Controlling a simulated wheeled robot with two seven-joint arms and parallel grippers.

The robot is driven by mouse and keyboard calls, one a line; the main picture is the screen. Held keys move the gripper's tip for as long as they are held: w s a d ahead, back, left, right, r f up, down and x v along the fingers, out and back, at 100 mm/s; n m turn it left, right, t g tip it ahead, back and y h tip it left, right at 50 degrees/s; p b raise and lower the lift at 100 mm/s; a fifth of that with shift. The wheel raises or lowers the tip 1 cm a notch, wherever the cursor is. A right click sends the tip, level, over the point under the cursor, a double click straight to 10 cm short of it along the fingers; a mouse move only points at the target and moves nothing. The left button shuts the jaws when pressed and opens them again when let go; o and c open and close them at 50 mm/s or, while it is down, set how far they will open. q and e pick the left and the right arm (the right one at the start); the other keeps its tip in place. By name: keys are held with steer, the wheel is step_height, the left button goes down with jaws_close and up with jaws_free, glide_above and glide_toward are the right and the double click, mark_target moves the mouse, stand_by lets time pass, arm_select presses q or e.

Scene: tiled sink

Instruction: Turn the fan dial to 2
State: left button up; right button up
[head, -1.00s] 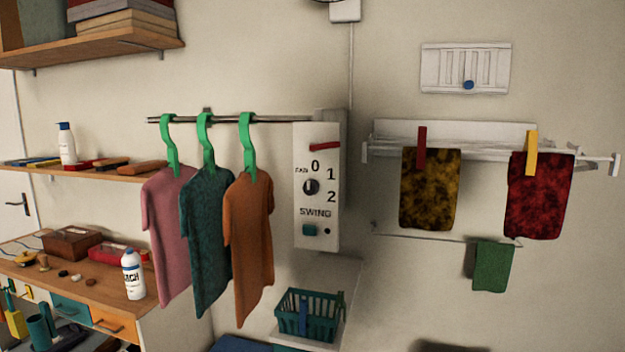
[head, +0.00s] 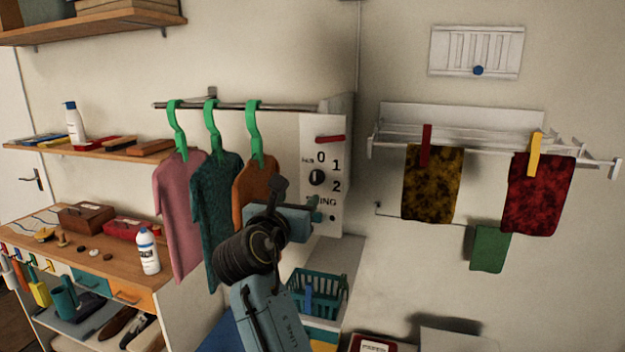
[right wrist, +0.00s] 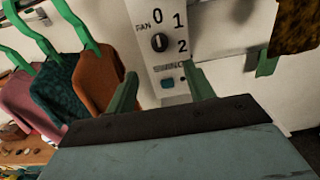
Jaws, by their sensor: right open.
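The fan dial (head: 317,177) is a small dark round knob on a white panel (head: 329,128), with 0, 1 and 2 printed above and to its right. It also shows in the right wrist view (right wrist: 159,42), where its pale mark looks nearly upright; I cannot tell its exact setting. My right gripper (head: 298,196) is open and empty, in front of the panel's lower part. In the right wrist view its fingers (right wrist: 163,84) stand apart, below the dial and apart from it. My left gripper is not in view.
Shirts on green hangers (head: 257,132) hang from a rail just left of the panel, the orange one close to my gripper. A drying rack (head: 380,140) with cloths is to the right. A teal basket (head: 328,284) stands below. The wall between panel and rack is clear.

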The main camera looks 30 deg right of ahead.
mark_target(315, 180)
steer(key=p+x, duration=0.1)
steer(key=x, duration=1)
steer(key=shift+w+d, duration=0.25)
steer(key=c, duration=1)
